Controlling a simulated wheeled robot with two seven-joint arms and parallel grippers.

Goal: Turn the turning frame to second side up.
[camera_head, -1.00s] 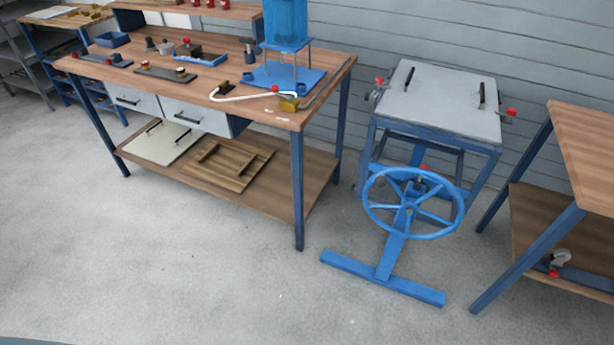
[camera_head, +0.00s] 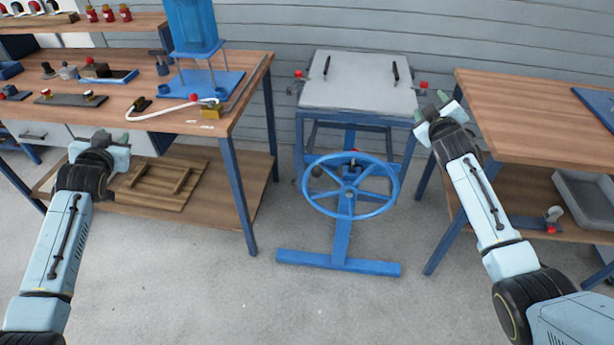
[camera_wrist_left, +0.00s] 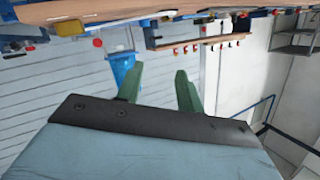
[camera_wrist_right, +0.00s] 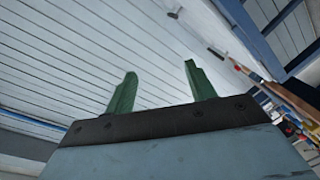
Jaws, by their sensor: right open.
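The turning frame stands at the centre of the head view. A light grey panel (camera_head: 357,82) with two black handles lies flat on top, with red-knobbed clamps at its left and right sides. A blue handwheel (camera_head: 351,186) faces me below it, on a blue stand (camera_head: 341,240). My left gripper (camera_head: 103,138) is at the left, in front of the workbench, apart from the frame. Its two green fingers are spread and empty in the left wrist view (camera_wrist_left: 160,92). My right gripper (camera_head: 437,100) is right of the panel and clear of it. Its fingers are apart and empty in the right wrist view (camera_wrist_right: 163,85).
A workbench (camera_head: 240,100) with a blue press (camera_head: 195,40) stands at the left. Another wooden table (camera_head: 520,110) stands at the right, close to my right arm, with a grey tray (camera_head: 585,200) on its shelf. The floor in front of the handwheel is clear.

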